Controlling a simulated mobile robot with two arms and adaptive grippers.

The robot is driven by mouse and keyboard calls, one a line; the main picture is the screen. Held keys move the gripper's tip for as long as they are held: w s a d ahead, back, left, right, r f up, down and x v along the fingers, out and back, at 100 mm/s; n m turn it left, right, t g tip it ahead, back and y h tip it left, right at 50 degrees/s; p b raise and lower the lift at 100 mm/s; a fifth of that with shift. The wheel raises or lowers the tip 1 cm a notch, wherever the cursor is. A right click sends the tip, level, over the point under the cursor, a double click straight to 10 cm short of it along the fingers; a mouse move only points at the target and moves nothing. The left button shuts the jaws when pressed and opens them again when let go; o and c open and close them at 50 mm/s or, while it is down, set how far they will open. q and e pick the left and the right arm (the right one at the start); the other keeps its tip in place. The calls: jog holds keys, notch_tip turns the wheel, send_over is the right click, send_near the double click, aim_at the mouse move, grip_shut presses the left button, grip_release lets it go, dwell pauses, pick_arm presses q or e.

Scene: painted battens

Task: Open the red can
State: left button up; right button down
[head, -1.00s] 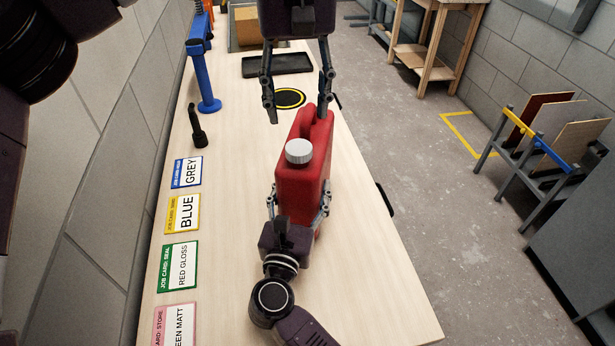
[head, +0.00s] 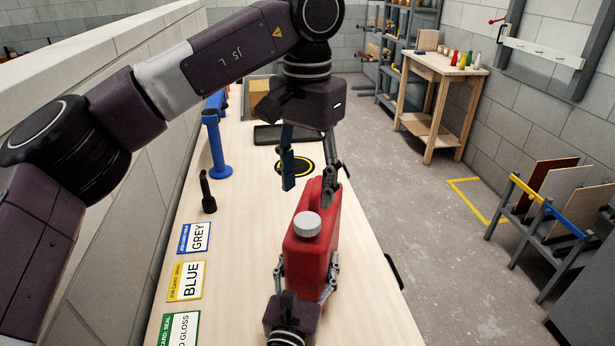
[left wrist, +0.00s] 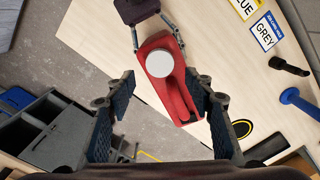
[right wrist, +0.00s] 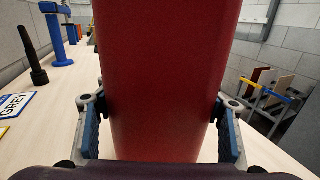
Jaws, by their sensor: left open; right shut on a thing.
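The red can (head: 311,252) stands upright on the bench (head: 230,290), with a white screw cap (head: 307,224) on its top and a moulded handle behind the cap. My right gripper (head: 305,278) is shut on the can's lower body from the near side; the can's red wall fills the middle of the right wrist view (right wrist: 160,80). My left gripper (head: 308,180) is open and empty, pointing down above the far end of the can. In the left wrist view, the cap (left wrist: 159,63) shows beyond the open fingers, apart from them.
A dark upright tool (head: 207,193) and a blue post (head: 218,150) stand farther back. A black tray (head: 282,135) and a yellow-ringed black disc (head: 296,168) lie behind the can. A panel rack (head: 550,215) stands right.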

aim_at(307, 220)
pick_arm(q)
notch_tip(307, 220, down, 7)
dwell(0.3)
jog(key=shift+c, duration=0.3)
